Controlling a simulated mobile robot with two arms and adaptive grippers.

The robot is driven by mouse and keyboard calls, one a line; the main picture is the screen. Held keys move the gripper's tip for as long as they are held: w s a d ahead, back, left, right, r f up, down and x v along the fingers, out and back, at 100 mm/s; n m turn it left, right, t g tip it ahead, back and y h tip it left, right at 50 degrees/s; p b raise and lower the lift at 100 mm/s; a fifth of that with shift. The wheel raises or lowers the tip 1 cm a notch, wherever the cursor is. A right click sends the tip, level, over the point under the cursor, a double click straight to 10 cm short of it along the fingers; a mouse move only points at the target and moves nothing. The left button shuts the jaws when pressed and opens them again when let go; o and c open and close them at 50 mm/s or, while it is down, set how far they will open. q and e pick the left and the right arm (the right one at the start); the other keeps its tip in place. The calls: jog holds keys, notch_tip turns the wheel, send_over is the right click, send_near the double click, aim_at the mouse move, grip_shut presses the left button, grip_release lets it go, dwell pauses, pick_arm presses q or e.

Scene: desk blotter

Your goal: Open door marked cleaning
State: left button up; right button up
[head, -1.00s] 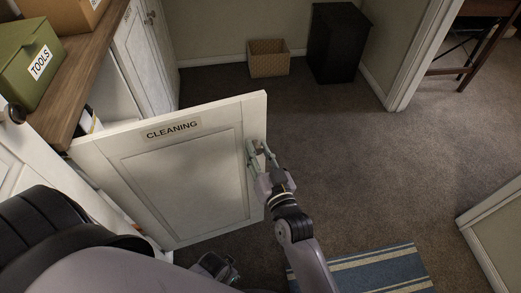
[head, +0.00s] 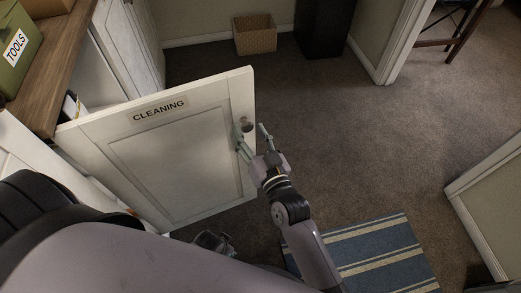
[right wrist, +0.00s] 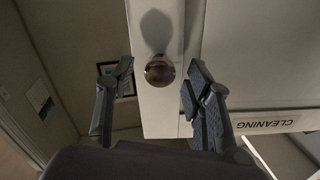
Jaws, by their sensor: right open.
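The white door marked CLEANING (head: 178,165) stands swung well out from the cabinet, its label near the top edge. Its round metal knob (head: 247,124) is by the free edge, and also shows in the right wrist view (right wrist: 159,72). My right gripper (head: 250,130) is open at the knob. In the right wrist view, its fingers (right wrist: 161,78) are spread to either side of the knob, with gaps showing on both sides. The gripper holds nothing.
A wooden counter (head: 62,75) at left carries a green TOOLS box (head: 18,45). A wicker basket (head: 254,36) and a dark bin (head: 323,28) stand by the back wall. A striped rug (head: 375,258) lies at lower right. The carpet (head: 350,140) beyond the door is clear.

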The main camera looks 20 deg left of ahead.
jog(key=v, duration=1)
